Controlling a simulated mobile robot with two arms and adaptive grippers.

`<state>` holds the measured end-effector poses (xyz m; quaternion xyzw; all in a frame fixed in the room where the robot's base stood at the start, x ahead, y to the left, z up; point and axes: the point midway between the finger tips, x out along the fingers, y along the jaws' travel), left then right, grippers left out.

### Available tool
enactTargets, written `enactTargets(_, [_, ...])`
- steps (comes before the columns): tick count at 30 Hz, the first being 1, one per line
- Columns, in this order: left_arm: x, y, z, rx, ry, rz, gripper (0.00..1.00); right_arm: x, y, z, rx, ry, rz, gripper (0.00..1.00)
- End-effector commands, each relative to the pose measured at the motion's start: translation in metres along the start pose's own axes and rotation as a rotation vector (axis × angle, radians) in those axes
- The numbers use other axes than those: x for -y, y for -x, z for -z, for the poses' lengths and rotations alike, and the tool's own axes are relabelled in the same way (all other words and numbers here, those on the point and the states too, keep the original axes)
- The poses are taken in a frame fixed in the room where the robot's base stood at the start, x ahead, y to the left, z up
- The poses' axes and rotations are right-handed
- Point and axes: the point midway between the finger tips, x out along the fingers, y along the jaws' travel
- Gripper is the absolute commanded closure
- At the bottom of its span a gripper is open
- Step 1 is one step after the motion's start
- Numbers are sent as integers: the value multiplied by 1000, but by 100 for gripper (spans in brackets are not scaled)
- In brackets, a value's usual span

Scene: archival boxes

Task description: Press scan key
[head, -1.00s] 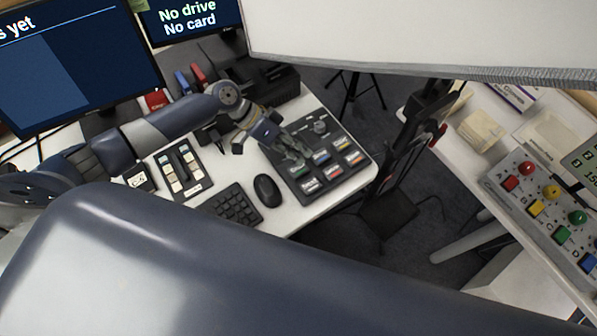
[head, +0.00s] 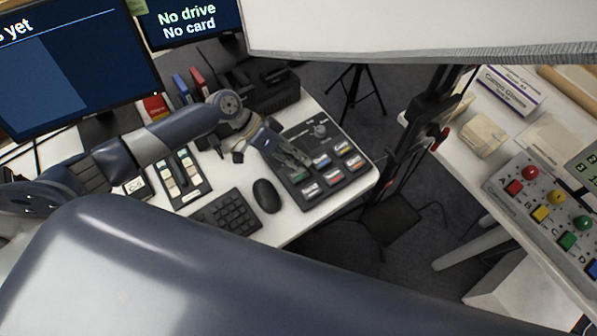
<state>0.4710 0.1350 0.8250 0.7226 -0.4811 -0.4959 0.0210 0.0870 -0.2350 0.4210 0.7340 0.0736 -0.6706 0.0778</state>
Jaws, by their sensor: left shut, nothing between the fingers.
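The key labels are too small to read, so I cannot tell which is the scan key. My left gripper (head: 307,162) is shut and empty. It reaches over the pad's left part, pointing down and right, and partly hides the upper-left keys. I cannot tell whether its tips touch a key. My right gripper is not in view.
A mouse (head: 266,196) and a keypad (head: 228,212) lie left of the pad. A small switch box (head: 182,178) sits beside my left arm. Monitors stand behind. A second table at right holds another button box (head: 545,208). A white panel (head: 420,28) hangs at the top.

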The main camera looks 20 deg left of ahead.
Motion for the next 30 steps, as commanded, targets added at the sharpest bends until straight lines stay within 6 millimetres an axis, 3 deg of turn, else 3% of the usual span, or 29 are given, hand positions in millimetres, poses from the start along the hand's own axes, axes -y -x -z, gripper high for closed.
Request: enactTargets(30, [4,-6,-4,-1,0,0,100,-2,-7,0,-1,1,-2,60])
